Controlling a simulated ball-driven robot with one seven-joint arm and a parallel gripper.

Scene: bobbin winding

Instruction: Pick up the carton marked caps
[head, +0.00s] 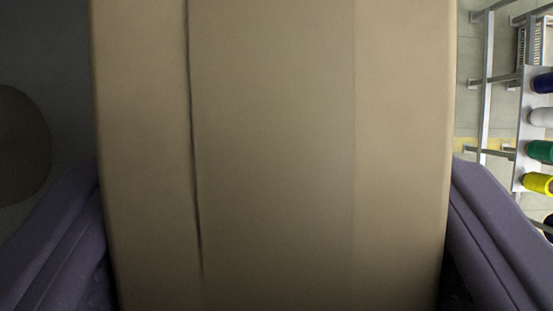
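A plain tan carton (275,90) fills the middle of the view from top to bottom, very close to the camera. A dark seam runs down its left part and a faint line down its right part. No caps marking shows on the face I see. My gripper (275,168) has one purple finger on each side of the carton. Both fingertips meet its side edges with no visible gap, so it looks shut on the carton. The carton's far end and what is under it are out of view.
At the right edge, a metal rack (484,95) appears sideways, with several thread spools, among them a green one (540,151) and a yellow one (538,183). A dark brown rounded shape (20,145) is at the left. The carton hides the rest.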

